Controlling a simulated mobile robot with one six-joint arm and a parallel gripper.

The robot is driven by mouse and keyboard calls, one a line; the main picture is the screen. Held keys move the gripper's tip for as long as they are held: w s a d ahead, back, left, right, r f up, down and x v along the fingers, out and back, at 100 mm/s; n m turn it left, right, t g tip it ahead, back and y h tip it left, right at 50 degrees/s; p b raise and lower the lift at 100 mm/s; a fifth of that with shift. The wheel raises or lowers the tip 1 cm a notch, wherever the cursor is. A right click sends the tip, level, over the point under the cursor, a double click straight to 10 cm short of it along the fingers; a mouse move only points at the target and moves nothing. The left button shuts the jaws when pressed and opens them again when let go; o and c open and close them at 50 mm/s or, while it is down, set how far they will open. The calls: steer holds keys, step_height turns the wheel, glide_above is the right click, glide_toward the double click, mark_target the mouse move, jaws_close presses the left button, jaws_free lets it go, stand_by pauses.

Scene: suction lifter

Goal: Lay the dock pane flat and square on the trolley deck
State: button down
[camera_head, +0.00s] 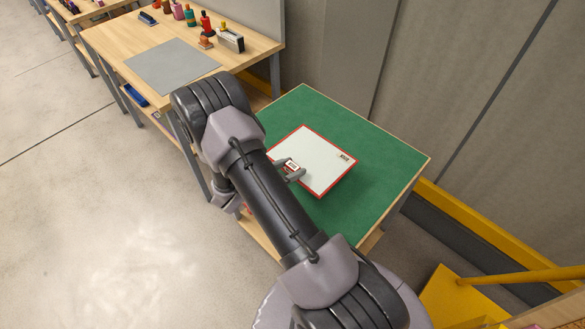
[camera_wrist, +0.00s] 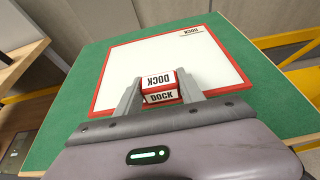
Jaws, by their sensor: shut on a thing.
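The dock pane is a white square panel with a red border (camera_head: 325,160), printed with a small black label near one corner. In the wrist view the pane (camera_wrist: 215,62) spreads out ahead of my gripper over a green surface. My gripper (camera_wrist: 160,88) is shut on a red-and-white block marked DOCK (camera_wrist: 159,80) at the pane's near side. In the head view my gripper (camera_head: 291,171) is at the pane's left edge, partly hidden by my arm. I cannot tell whether the pane touches the green surface or hangs just above it. The trolley deck is not clearly identifiable.
The green-topped table (camera_head: 390,160) has free room around the pane. A wooden bench (camera_head: 110,42) at upper left holds a grey mat (camera_head: 172,66), bottles and a small box. A grey wall stands behind. A yellow frame with a rail (camera_head: 455,300) is at lower right.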

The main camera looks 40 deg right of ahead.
step_height(320, 180, down, 8)
steer(key=b, duration=0.6)
steer(key=shift+r, duration=0.25)
steer(key=shift+f, duration=0.7)
steer(key=c, duration=0.6)
jaws_free()
steer(key=shift+c, duration=0.2)
